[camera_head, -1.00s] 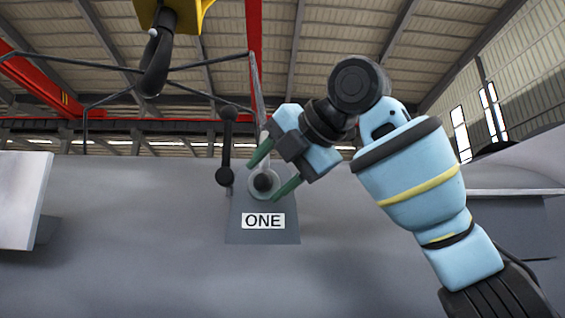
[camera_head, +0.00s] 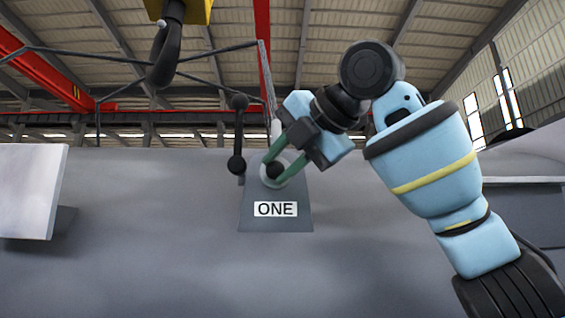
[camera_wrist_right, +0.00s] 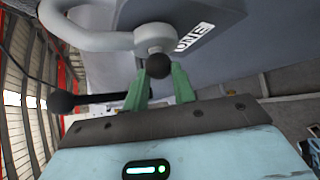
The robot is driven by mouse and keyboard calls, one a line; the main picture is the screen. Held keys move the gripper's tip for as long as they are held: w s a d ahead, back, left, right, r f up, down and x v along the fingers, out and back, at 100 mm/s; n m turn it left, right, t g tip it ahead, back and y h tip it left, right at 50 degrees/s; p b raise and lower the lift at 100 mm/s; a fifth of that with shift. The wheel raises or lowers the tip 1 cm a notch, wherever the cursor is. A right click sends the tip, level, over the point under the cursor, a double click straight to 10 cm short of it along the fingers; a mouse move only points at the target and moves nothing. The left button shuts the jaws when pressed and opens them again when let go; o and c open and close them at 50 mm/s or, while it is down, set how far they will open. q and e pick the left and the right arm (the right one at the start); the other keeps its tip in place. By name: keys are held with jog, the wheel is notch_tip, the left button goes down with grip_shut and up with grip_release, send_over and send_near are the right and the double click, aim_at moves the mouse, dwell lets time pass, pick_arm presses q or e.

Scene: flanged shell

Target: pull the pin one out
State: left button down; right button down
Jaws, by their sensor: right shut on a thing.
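Pin one shows as a dark round knob (camera_head: 275,170) in a pale ring on a grey bracket (camera_head: 262,222) labelled ONE (camera_head: 276,209). My right gripper (camera_head: 278,168) comes in from the right, its green fingers shut on the knob. In the right wrist view the dark knob (camera_wrist_right: 158,65) sits between the fingertips of the gripper (camera_wrist_right: 159,72), in front of a pale collar (camera_wrist_right: 154,38). The pin's shaft behind the knob is hidden. My left gripper is out of view.
A black lever with ball ends (camera_head: 238,135) stands close left of the pin; it also shows in the right wrist view (camera_wrist_right: 62,102). A dark hook (camera_head: 165,55) hangs above left from a yellow block. A pale panel (camera_head: 30,190) juts out at far left.

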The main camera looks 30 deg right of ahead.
jog(key=s+a, duration=0.4)
jog(key=s, duration=0.5)
jog(key=shift+s+a, duration=0.2)
jog(key=shift+a, duration=0.05)
dwell(1.3)
dwell(0.4)
